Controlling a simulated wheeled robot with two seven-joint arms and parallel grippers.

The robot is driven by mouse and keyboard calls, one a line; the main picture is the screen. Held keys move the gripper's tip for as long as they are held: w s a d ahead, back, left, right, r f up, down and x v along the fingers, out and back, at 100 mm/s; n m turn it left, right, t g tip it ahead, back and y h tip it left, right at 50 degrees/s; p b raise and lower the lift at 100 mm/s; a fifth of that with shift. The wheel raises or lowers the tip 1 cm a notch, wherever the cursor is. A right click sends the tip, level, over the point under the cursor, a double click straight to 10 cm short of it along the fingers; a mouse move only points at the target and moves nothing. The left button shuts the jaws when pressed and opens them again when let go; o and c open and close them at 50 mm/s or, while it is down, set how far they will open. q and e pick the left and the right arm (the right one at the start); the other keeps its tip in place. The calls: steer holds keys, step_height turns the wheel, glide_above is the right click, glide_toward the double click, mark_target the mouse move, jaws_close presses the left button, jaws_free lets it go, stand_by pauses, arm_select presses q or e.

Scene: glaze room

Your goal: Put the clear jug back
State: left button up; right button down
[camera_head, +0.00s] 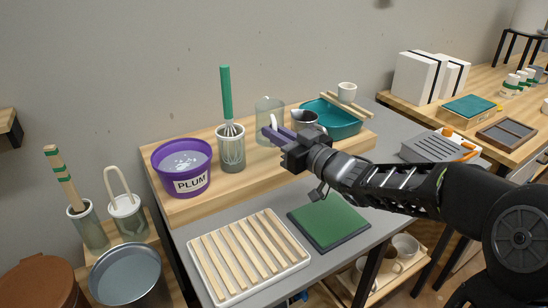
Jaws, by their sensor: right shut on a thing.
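The clear jug (266,104) is a see-through grey cylinder with a pale handle (275,122), at the back of the raised wooden shelf (205,204). My right gripper (276,134) reaches in from the right and is shut on the jug, at its handle side. The jug looks upright. The gripper and its fingers hide part of its lower side, so I cannot tell whether its base touches the shelf. My left gripper is not in view.
Left of the jug stand a grey beaker with a green-handled whisk (229,115) and a purple PLUM bucket (181,171). Right of it are a metal pitcher (304,121) and a teal basin (341,119). A slatted tray (247,254) and green mat (328,220) lie in front.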

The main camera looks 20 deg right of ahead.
steer(key=shift+f, duration=1)
steer(key=shift+f+b, duration=0.5)
steer(key=shift+f, duration=1.35)
steer(key=shift+f, duration=0.15)
steer(key=c, duration=1.5)
jaws_free()
